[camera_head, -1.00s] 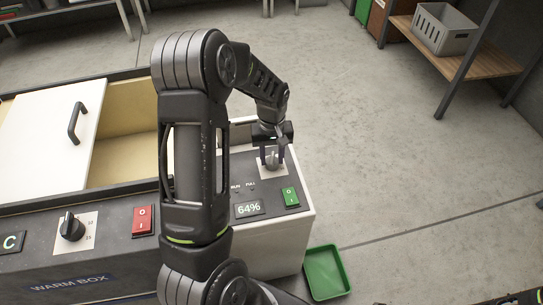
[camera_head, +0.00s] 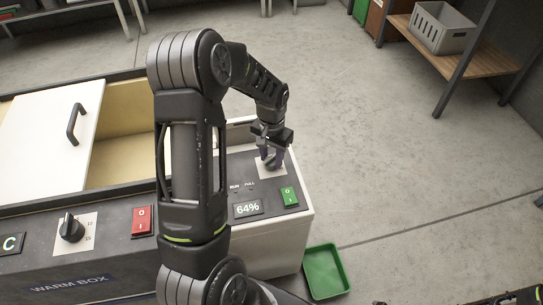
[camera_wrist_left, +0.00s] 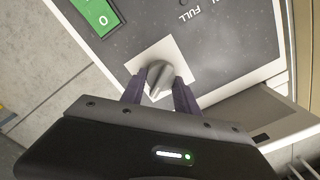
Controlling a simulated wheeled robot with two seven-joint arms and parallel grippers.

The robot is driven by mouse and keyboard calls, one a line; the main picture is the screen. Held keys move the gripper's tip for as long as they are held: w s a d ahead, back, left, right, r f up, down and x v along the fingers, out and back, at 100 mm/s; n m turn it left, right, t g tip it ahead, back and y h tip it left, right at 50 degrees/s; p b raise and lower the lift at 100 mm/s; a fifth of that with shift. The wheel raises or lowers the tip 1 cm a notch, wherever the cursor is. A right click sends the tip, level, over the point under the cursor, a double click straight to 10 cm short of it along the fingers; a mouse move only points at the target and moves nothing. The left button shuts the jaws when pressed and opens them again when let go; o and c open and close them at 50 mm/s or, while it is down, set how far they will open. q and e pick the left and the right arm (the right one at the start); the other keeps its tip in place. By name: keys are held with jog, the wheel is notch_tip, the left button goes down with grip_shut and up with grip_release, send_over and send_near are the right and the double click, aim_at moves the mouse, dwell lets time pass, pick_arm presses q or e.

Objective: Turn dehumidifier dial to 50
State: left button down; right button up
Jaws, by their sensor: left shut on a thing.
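The dehumidifier (camera_head: 285,238) is a white box with a dark top panel, standing right of the warm box. Its panel has a display (camera_head: 248,208) reading 64% and a green switch (camera_head: 289,196). My left gripper (camera_head: 270,160) points down at the dial and is shut on it. In the left wrist view the grey dial (camera_wrist_left: 160,80) sits on a pale square plate (camera_wrist_left: 185,65), between the two fingers of my left gripper (camera_wrist_left: 160,92). The dial's scale marks cannot be read.
The warm box (camera_head: 100,260) at left has its own black dial (camera_head: 71,227), a red switch (camera_head: 143,220) and a white lid (camera_head: 45,140) partly open. A green tray (camera_head: 326,271) lies on the floor at right. Open floor lies beyond.

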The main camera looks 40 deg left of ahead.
aim_at(272, 157)
dwell(0.3)
pick_arm(q)
jog(key=c, duration=0.9)
grip_release()
notch_tip(272, 157, up, 8)
jog(key=shift+f+p, duration=0.1)
jog(key=shift+p, duration=0.3)
